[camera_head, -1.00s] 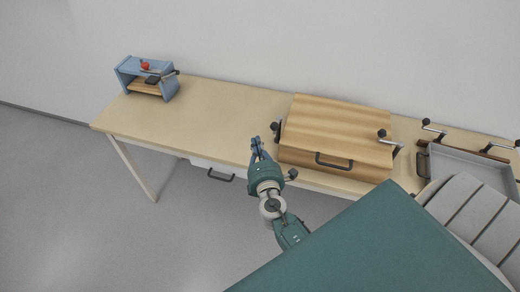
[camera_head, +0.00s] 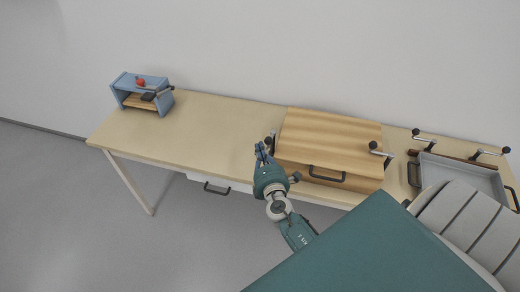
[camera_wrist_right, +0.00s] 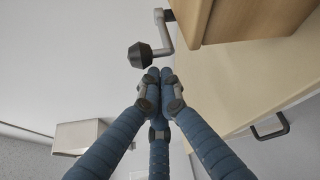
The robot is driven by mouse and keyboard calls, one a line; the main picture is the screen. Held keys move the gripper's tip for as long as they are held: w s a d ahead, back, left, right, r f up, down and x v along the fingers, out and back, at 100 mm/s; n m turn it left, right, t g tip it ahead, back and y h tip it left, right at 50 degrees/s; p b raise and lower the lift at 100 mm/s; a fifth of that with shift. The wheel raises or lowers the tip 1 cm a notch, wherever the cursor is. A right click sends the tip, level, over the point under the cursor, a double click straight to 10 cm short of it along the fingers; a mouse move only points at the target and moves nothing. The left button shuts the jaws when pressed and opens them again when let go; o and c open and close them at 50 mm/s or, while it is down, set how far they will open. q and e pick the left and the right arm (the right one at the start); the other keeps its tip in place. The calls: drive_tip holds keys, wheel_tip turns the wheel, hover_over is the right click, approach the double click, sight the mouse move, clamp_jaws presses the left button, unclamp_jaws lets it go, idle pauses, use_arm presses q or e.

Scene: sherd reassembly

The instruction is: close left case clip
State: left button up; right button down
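The wooden case (camera_head: 330,135) sits on the table with its lid down. Its left clip, a grey crank with a black knob (camera_head: 269,140), is at the case's left side. In the right wrist view the left clip's knob (camera_wrist_right: 139,55) and grey lever (camera_wrist_right: 163,30) stick out from the case (camera_wrist_right: 235,20). My right gripper (camera_head: 261,149) is close to the left clip, and I cannot tell if they touch. In the wrist view its blue fingers (camera_wrist_right: 160,74) are drawn together just below the knob, with nothing visible between them. My left gripper is not in view.
A grey tray (camera_head: 455,172) with cranks stands at right. A blue holder (camera_head: 125,84) stands at the far left. The tabletop (camera_head: 205,125) between holder and case is clear.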

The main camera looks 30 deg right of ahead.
sight(289, 154)
drive_tip(key=shift+s+d+n+y+b, duration=0.2)
drive_tip(key=shift+s+n+y+b, duration=0.1)
drive_tip(key=shift+y, duration=0.1)
drive_tip(key=shift+s+d+n+t+y+b, duration=0.2)
drive_tip(key=shift+s+n+t+y+b, duration=0.15)
drive_tip(key=shift+y, duration=0.25)
drive_tip(key=shift+s+d+f+b, duration=0.1)
drive_tip(key=shift+s+d+b, duration=0.7)
drive_tip(key=shift+s+d, duration=0.05)
drive_tip(key=shift+s+d+b, duration=0.3)
drive_tip(key=shift+s+d, duration=0.05)
drive_tip(key=shift+d, duration=0.2)
drive_tip(key=shift+s+d+b, duration=0.25)
drive_tip(key=shift+s+d, duration=0.05)
drive_tip(key=shift+d, duration=0.25)
drive_tip(key=shift+s+d+b, duration=0.25)
drive_tip(key=shift+d+b, duration=0.05)
drive_tip(key=shift+d, duration=0.55)
drive_tip(key=shift+s+d+b, duration=0.25)
drive_tip(key=shift+d, duration=0.6)
